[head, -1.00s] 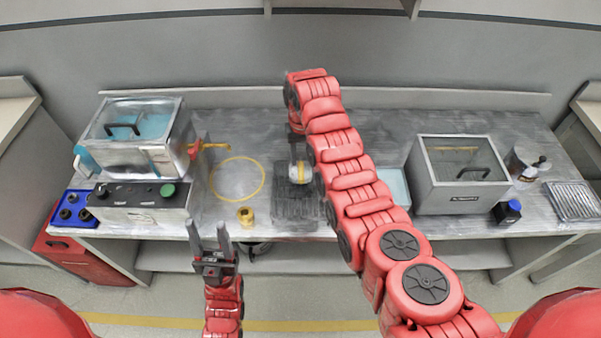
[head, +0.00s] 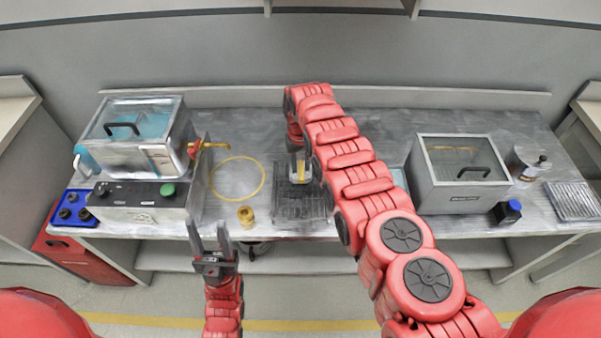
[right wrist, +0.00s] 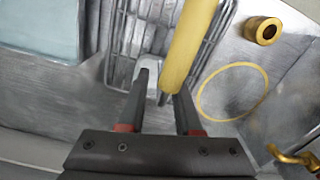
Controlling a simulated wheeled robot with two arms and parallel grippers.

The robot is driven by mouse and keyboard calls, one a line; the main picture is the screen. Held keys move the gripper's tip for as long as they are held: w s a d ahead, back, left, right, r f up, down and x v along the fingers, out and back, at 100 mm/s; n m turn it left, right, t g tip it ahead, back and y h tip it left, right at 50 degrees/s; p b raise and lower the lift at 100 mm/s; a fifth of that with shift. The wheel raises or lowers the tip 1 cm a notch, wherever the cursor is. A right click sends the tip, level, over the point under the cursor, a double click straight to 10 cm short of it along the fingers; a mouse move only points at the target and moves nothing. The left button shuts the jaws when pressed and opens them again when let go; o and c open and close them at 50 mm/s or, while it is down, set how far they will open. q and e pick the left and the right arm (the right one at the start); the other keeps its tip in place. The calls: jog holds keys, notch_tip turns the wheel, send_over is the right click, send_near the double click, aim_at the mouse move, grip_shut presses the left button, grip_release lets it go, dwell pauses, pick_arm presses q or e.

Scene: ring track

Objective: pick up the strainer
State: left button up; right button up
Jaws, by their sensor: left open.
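The strainer (head: 300,204) is a dark wire basket with a yellow handle, on the grey worktop near the middle in the head view. Its wire frame also shows in the right wrist view (right wrist: 208,48), with the thick yellow handle (right wrist: 190,42) coming down toward my right gripper. My right gripper (right wrist: 161,84) has its fingers apart, with the handle's near end at or above the right-hand fingertip. I cannot tell whether they touch. In the head view my right arm hides part of the strainer's surroundings. My left gripper (head: 209,236) is open and empty in front of the worktop edge.
A yellow ring (head: 212,187) and a brass fitting (head: 246,216) lie left of the strainer. A lidded bath (head: 162,165) with a yellow tap (head: 208,145) stands farther left. A pale blue tray (right wrist: 40,28) and a lidded grey box (head: 460,202) are to the right.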

grip_shut()
dwell(1.2)
